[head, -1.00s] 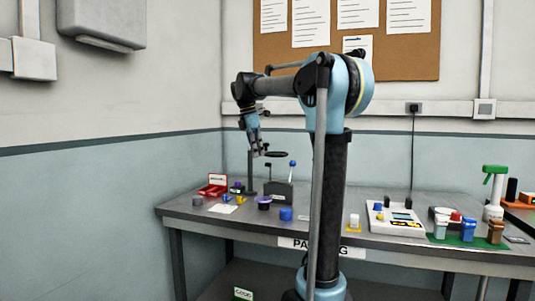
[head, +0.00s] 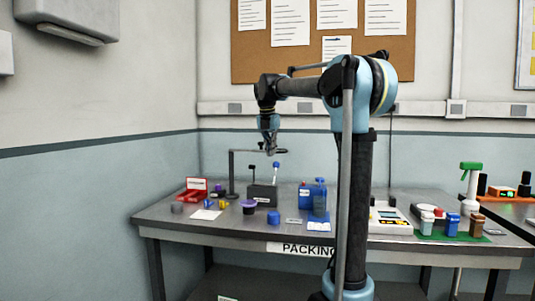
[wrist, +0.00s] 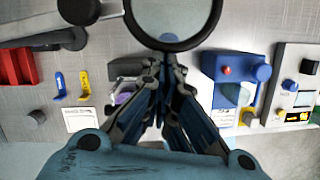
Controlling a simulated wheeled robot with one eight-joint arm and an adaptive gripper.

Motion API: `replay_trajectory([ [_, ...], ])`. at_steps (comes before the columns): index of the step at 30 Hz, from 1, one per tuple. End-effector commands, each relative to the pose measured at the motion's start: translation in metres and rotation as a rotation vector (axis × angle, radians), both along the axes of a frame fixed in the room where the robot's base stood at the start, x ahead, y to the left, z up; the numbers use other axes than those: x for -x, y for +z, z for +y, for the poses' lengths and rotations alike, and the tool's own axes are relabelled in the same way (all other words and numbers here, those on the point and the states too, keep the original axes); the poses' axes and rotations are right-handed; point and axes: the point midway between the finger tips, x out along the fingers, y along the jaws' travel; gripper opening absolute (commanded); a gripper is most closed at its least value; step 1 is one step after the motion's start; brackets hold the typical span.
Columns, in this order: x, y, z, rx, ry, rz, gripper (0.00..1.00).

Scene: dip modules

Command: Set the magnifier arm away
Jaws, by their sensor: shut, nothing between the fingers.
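The magnifier arm (head: 231,172) is a dark upright post at the table's back left, with a thin horizontal arm reaching right to a round lens. In the wrist view the dark-rimmed lens (wrist: 175,22) is at the top edge, partly cut off, and dark arm links show at upper left. My gripper (head: 272,149) is beside the lens end in the head view. In the wrist view my gripper (wrist: 166,64) has its fingers together, empty, just below the lens rim. I cannot tell whether they touch the rim.
Below the lens is a dark box (head: 262,195) with an upright lever. A red open case (head: 193,190), purple-topped cup (head: 249,206), blue cylinder (head: 273,217) and blue containers (head: 313,194) stand nearby. My arm hides part of the table (head: 180,223).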

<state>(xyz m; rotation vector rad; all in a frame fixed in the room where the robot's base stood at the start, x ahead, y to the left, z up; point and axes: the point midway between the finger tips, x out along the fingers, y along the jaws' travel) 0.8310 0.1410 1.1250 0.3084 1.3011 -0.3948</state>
Motion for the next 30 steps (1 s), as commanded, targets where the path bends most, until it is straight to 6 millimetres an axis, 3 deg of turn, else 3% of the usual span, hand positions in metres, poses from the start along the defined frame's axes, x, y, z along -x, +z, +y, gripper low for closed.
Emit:
replay_trajectory([
  [12,-0.077,0.0,-0.022,0.0,-0.002,0.0,0.0],
  [21,-0.132,0.0,-0.019,0.001,-0.001,0.0,0.0],
  [30,-0.17,0.0,-0.008,0.0,0.0,0.0,0.0],
])
